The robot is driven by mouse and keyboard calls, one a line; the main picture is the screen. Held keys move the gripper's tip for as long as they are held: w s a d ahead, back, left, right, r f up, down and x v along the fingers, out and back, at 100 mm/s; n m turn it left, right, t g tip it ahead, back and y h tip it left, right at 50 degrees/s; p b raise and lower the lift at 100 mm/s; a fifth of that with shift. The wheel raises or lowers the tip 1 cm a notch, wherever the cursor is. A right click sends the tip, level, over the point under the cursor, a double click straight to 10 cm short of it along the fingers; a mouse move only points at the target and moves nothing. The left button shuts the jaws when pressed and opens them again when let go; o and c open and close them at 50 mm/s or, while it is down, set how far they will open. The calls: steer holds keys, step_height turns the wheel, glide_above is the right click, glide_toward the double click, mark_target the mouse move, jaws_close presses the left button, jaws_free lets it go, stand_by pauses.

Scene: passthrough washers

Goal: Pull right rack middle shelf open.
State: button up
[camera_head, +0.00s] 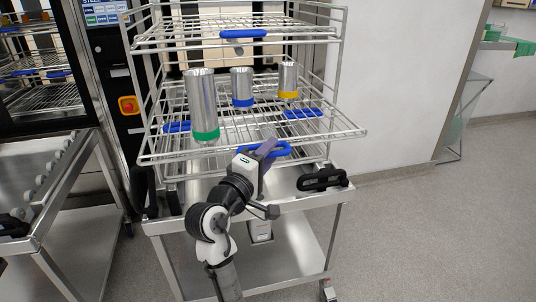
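The wire rack stands on a steel cart. Its middle shelf (330,131) has a blue handle (281,149) at its front edge. This front edge juts out nearer to me than the upper shelf's front. Three metal cylinders stand on the middle shelf: a tall one with a green base (202,103), a shorter one with a blue base (241,87) and one with a yellow base (288,79). My gripper (265,150) is at the blue handle and covers its left part. The fingertips are too small and overlapped to tell whether they are closed on it.
The upper shelf (180,42) has its own blue handle (243,33). Black cart handles (322,180) flank the rack at the front. Another steel cart (50,190) stands at left, beside a panel with an orange-red switch (128,105). The floor (440,230) at right is clear.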

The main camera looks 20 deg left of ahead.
steer(key=b+v, duration=0.3)
steer(key=v, duration=1)
steer(key=shift+s, duration=0.4)
steer(key=shift+a, duration=0.1)
